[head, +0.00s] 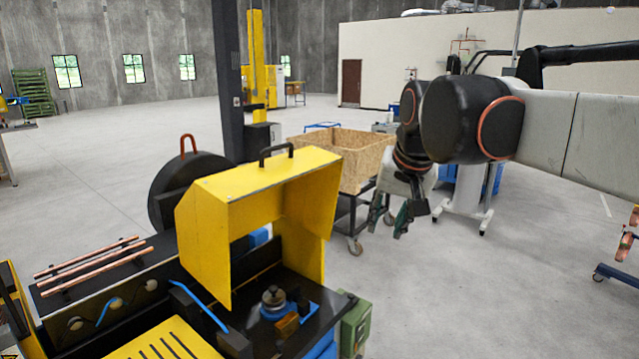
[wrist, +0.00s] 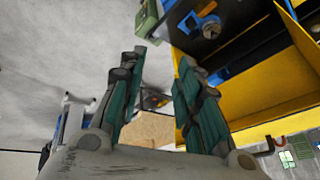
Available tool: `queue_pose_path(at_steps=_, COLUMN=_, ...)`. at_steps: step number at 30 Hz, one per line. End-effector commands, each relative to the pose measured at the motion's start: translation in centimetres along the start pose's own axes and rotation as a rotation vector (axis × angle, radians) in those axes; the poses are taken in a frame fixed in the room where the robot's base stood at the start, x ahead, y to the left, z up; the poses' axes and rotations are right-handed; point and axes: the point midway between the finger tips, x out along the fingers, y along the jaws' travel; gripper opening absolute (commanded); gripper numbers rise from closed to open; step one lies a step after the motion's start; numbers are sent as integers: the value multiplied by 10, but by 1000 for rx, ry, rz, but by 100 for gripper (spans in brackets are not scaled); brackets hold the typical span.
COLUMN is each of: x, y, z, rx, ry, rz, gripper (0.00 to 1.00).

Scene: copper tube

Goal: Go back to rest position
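My gripper (head: 389,222) hangs at the end of my arm, right of the yellow machine guard (head: 262,205) and in front of the wooden crate in the head view. In the wrist view my gripper (wrist: 161,62) shows two green-padded fingers spread apart with nothing between them. Copper tubes (head: 95,262) lie across the dark top of the machine at lower left, well away from my gripper. The machine's round tooling (head: 274,298) sits under the raised yellow guard. It also shows in the wrist view (wrist: 211,28).
A wooden crate (head: 350,155) on a dark wheeled cart stands behind my gripper. A green box (head: 356,325) is on the machine's right side. Copper pieces (head: 628,240) show at the right edge, above a blue wheeled base (head: 618,278). The floor (head: 480,300) at lower right is open.

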Motion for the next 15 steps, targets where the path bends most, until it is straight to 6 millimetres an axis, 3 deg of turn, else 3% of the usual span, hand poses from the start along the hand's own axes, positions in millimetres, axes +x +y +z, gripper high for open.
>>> queue_pose_path(at_steps=1, x=13, y=16, z=25, rx=-15, ry=13, rz=3, gripper=31)
queue_pose_path(at_steps=8, x=53, y=72, z=118, rx=-101, ry=70, rz=18, gripper=31)
queue_pose_path(at_steps=15, x=110, y=127, z=219, rx=-189, ry=128, rz=42, gripper=31)
